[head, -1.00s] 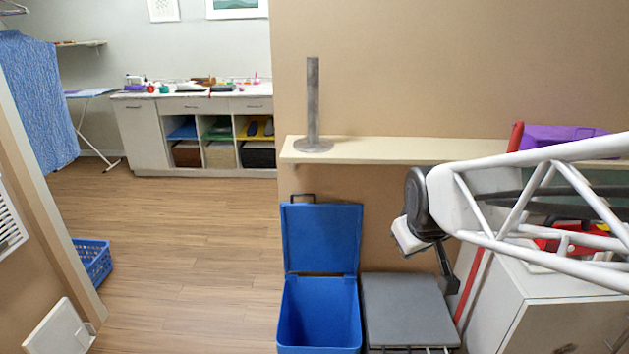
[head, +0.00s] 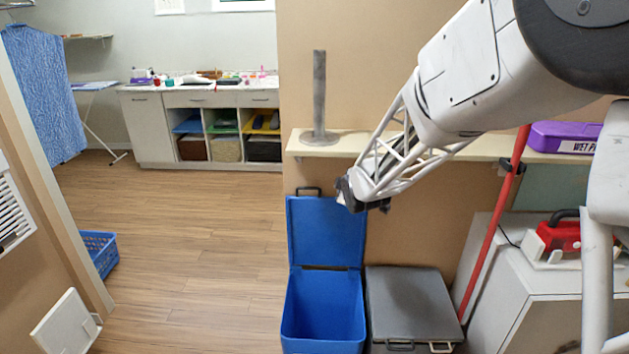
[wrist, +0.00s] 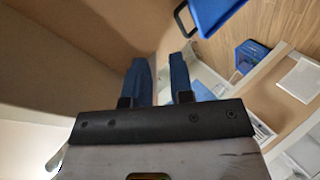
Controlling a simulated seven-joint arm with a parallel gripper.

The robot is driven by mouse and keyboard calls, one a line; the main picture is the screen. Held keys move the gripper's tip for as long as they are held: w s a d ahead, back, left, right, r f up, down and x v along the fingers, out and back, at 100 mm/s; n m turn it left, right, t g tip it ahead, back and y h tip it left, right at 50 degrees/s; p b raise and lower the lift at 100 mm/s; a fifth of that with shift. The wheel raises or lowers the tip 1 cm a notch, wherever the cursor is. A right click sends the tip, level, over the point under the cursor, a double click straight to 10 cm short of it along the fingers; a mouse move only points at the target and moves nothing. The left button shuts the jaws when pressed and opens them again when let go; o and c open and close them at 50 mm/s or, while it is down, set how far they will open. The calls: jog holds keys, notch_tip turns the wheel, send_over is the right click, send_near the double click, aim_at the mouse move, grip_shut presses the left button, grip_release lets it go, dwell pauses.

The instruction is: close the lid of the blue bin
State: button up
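The blue bin (head: 322,338) stands on the floor at bottom centre in the head view, its inside exposed. Its blue lid (head: 325,232) stands upright behind the opening, with a dark handle (head: 309,190) along its top edge. My gripper (head: 352,197) is by the lid's upper right corner, right of the handle; I cannot tell whether it touches the lid. In the wrist view its two blue fingers (wrist: 160,66) are apart with nothing between them. The lid (wrist: 213,14) and its handle (wrist: 184,16) show at the top there, beyond the fingertips.
A grey lidded bin (head: 408,295) stands right of the blue bin. Above runs a shelf (head: 440,147) with a metal post (head: 319,95). A red pole (head: 492,230) and a white cabinet (head: 540,270) stand at right.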

aim_at(308, 188)
jog(key=w+a+f+n+t+y, duration=0.2)
jog(key=w+a+f+n, duration=0.4)
jog(key=w+a+f, duration=0.3)
jog(key=shift+w+a+t+y, duration=0.25)
jog(key=shift+w+t+y, duration=0.15)
jog(key=shift+y, duration=0.3)
jog(key=shift+w+f, duration=0.1)
jog(key=shift+x, duration=3.8)
grip_shut()
